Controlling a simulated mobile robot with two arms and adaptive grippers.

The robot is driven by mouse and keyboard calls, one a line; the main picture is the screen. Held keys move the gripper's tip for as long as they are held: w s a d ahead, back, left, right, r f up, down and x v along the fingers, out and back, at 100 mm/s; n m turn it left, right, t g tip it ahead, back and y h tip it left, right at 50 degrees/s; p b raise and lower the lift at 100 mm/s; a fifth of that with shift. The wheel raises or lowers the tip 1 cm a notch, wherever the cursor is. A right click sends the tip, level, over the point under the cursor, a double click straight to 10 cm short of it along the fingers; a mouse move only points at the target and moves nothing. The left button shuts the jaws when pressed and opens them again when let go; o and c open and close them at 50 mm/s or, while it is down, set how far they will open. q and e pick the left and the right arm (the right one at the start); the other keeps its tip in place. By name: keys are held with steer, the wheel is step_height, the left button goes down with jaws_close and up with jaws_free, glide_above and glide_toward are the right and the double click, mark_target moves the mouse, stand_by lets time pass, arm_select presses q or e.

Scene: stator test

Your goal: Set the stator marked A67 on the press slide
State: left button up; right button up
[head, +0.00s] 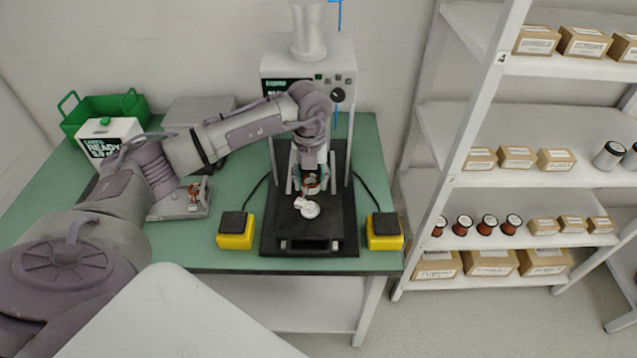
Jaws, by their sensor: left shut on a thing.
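My left gripper (312,188) reaches down in front of the press (309,66), between its posts. It is shut on a copper-wound stator (312,181), which is largely hidden by the fingers. The mark on this stator cannot be read. Just below and in front of it is the round pale press slide (311,211) on the black press base (279,224). A small white piece, perhaps a tag, shows beside the slide. Whether the stator touches anything beneath it is not clear. Another copper-coloured part (194,190) lies on a grey fixture at the left. My right gripper is not in view.
Yellow button boxes (236,238) and (384,238) flank the press base, with black cables behind them. A green crate (105,105) and a white box (108,138) stand at the back left. White shelves (530,178) with cartons and spools stand at the right.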

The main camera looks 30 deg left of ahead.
mark_target(310, 204)
arm_select(q)
steer(key=shift+a+f+n, duration=0.1)
steer(key=shift+f+n, duration=0.05)
steer(key=shift+n, duration=0.15)
steer(key=shift+f, duration=0.15)
steer(key=shift+a+f+b, duration=0.2)
steer(key=shift+f+b, duration=0.55)
steer(key=shift+f, duration=0.15)
steer(key=shift+f+b, duration=0.45)
steer(key=shift+f, duration=0.2)
steer(key=shift+d+f, duration=0.1)
steer(key=shift+f, duration=0.2)
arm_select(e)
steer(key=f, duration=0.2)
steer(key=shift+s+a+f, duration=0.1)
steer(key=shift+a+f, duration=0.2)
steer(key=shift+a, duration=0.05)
arm_select(q)
steer(key=shift+f+b, duration=0.2)
steer(key=shift+b, duration=0.15)
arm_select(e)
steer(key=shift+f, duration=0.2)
arm_select(q)
steer(key=shift+f+b, duration=0.5)
steer(key=shift+f, duration=0.2)
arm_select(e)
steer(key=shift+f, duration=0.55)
